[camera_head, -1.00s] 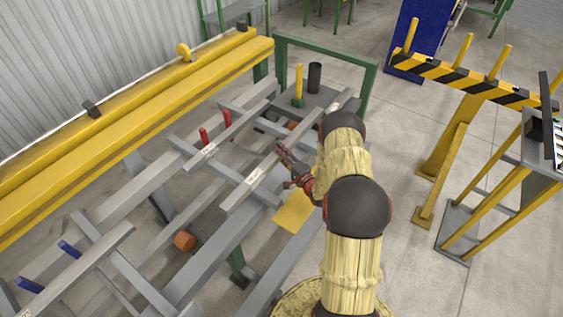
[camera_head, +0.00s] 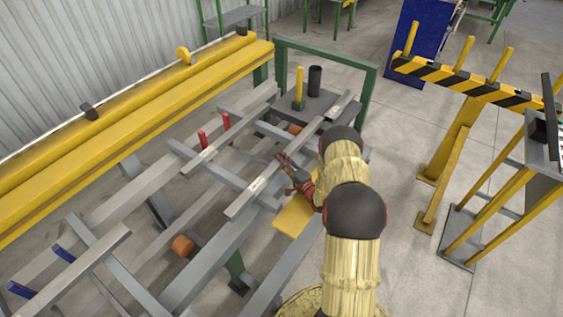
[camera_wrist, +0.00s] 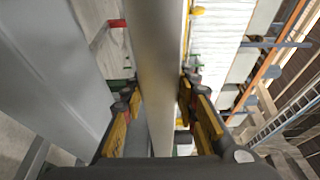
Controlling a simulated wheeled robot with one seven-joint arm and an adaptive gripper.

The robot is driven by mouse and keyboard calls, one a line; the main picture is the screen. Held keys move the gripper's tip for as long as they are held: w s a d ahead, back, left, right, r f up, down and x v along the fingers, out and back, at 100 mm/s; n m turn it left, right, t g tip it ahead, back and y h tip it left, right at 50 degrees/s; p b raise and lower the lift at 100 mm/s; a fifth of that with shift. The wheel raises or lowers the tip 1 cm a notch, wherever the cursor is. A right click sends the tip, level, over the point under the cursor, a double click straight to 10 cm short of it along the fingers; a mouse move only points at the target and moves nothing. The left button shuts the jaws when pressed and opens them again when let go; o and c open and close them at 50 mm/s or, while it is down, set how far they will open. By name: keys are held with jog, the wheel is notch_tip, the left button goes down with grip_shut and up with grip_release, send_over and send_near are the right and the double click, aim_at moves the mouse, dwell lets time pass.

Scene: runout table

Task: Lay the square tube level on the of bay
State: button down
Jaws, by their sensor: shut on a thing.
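The square tube (camera_head: 257,185) is a long pale grey bar with a small label. It runs diagonally across the right side of the runout table, over its cross bars. My gripper (camera_head: 284,160) is shut on the tube near its middle. In the wrist view the tube (camera_wrist: 160,70) passes between the two yellow-padded fingers (camera_wrist: 160,115). Whether the tube touches the bars beneath it I cannot tell. A pair of red pins (camera_head: 226,121) and a pair of blue pins (camera_head: 64,252) stand on the table's cross bars, with other grey bars beside them.
A yellow beam (camera_head: 140,115) runs along the table's far left side. A yellow post (camera_head: 299,85) and a black cylinder (camera_head: 315,80) stand at the far end inside a green frame (camera_head: 372,90). A striped yellow-black rack (camera_head: 470,83) stands right. Floor between is clear.

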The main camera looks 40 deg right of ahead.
jog(key=shift+f, duration=0.25)
jog(key=c, duration=1.4)
grip_release()
jog(key=shift+f, duration=0.15)
